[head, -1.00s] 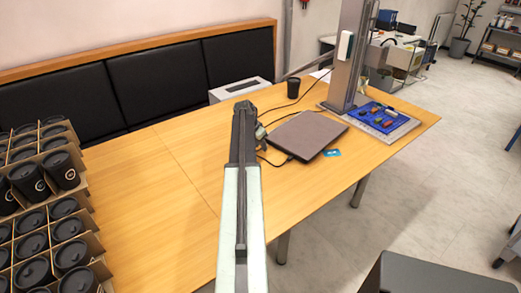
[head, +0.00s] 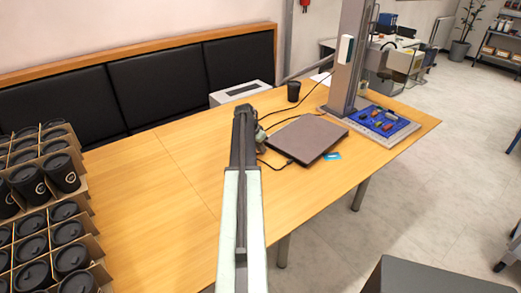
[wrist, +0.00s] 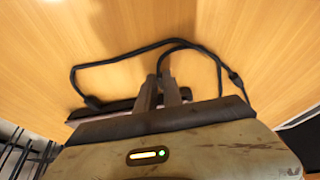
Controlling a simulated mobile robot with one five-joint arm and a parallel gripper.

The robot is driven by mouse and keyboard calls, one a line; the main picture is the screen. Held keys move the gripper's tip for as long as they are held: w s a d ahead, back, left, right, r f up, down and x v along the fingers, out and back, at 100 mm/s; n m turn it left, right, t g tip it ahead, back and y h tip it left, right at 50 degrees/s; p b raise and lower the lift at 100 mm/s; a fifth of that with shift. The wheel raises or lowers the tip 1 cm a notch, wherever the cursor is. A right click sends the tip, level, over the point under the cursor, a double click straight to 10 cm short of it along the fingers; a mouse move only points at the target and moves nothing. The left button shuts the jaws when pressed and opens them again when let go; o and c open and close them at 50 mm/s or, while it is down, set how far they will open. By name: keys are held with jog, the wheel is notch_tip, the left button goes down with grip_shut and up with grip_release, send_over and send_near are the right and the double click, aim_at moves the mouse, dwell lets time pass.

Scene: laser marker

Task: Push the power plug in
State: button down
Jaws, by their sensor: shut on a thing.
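My gripper (wrist: 160,92) is shut in the wrist view, its two fingers close together over the wooden table. The thing between them is mostly hidden, and I cannot make out the plug itself. A black cable (wrist: 125,57) loops around the fingertips and has a small thicker piece (wrist: 235,77) on its right side. A dark flat edge (wrist: 88,110) lies beside the fingers on the left. In the head view my arm hides most of the gripper, left of a closed grey laptop (head: 308,138). A cable end (head: 288,161) lies at the laptop's near left edge.
A laser marker column (head: 345,75) stands behind the laptop, with a blue tray (head: 385,119) of small parts beside it. A black cup (head: 293,91) stands at the back. Boxes of black lidded cups (head: 45,215) fill the left. The table's middle left is clear.

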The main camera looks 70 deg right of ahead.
jog(key=shift+w+d, duration=0.1)
dwell(0.7)
jog(key=shift+s+d, duration=0.25)
jog(key=shift+d, duration=0.35)
jog(key=shift+s+d, duration=0.25)
jog(key=shift+d, duration=0.3)
jog(key=c, duration=1.5)
grip_release()
jog(key=shift+o, duration=0.2)
jog(key=p+v, duration=0.7)
jog(key=v, duration=0.1)
jog(key=shift+s+f, duration=0.1)
